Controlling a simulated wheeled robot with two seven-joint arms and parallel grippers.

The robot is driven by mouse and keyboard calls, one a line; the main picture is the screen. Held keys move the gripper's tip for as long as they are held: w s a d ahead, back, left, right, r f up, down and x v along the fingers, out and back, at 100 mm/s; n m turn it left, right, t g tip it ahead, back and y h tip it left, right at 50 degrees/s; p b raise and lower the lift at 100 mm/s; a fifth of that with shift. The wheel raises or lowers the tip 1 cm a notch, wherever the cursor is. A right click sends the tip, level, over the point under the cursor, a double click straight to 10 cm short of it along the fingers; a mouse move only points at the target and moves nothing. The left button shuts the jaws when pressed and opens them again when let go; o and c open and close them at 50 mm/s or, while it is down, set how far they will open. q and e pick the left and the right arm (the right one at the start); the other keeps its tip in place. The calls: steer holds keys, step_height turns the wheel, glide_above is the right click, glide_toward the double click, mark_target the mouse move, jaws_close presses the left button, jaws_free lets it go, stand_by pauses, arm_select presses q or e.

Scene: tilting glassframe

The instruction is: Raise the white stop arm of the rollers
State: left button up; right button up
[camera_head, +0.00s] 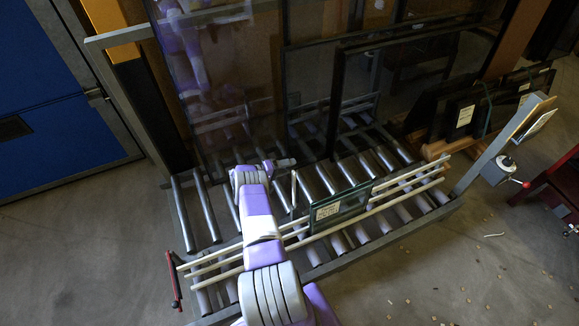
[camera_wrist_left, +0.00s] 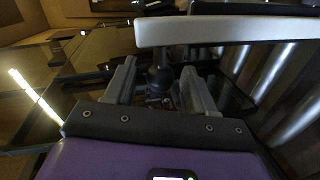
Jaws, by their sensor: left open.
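The white stop arm (camera_head: 294,187) shows in the head view as a short, pale, upright bar at the rollers, just right of my left wrist. A pale bar (camera_wrist_left: 225,31), which looks like the same stop arm, crosses the upper right of the left wrist view, beyond the fingers. My left gripper (camera_head: 288,162) reaches over the rollers (camera_head: 208,208), close to the top of the stop arm. In the left wrist view the gripper (camera_wrist_left: 160,88) is open, with a dark rounded part seen between its fingers. I cannot tell whether they touch anything. My right gripper is out of view.
Pale rails (camera_head: 410,184) run along the front of the rollers, with a small labelled glass pane (camera_head: 342,208) at them. Large framed glass panes (camera_head: 400,85) stand behind. A grey post with a red-tipped lever (camera_head: 510,172) stands right.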

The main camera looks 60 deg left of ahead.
arm_select(q)
steer(key=v, duration=0.6)
steer(key=shift+s+p, duration=0.3)
steer(key=shift+p, duration=0.05)
steer(key=shift+r, duration=0.1)
steer(key=shift+c, duration=0.3)
